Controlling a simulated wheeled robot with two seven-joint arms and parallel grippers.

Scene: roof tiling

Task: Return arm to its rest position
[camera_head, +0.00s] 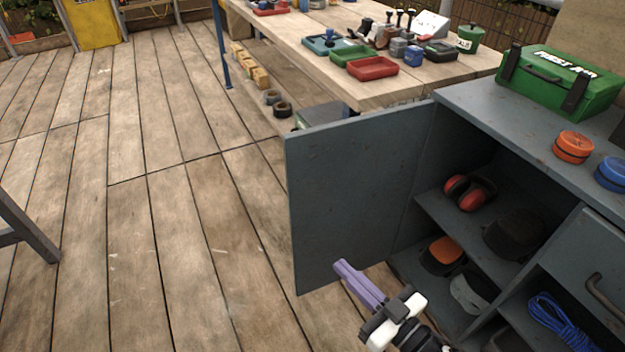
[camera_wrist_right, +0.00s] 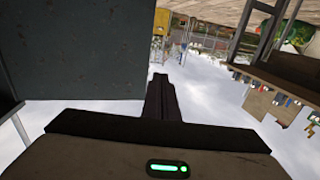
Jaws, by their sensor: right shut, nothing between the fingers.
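My right gripper (camera_head: 362,284) shows at the bottom of the head view, in front of the open cabinet door. Its purple fingers are together with nothing between them. In the right wrist view the closed fingers (camera_wrist_right: 160,98) point out over a pale, blurred background. The grey cabinet door (camera_head: 355,195) stands open, and a dark panel, apparently this door, fills the upper left of the wrist view (camera_wrist_right: 75,50). The gripper looks apart from the door, though the exact gap is hard to tell. My left gripper is not in view.
The open cabinet (camera_head: 480,90) holds red earmuffs (camera_head: 469,192), caps (camera_head: 441,256) and a blue cable (camera_head: 560,322). A green first-aid box (camera_head: 560,85) and two round tins sit on top. A wooden workbench (camera_head: 310,55) with trays stands behind.

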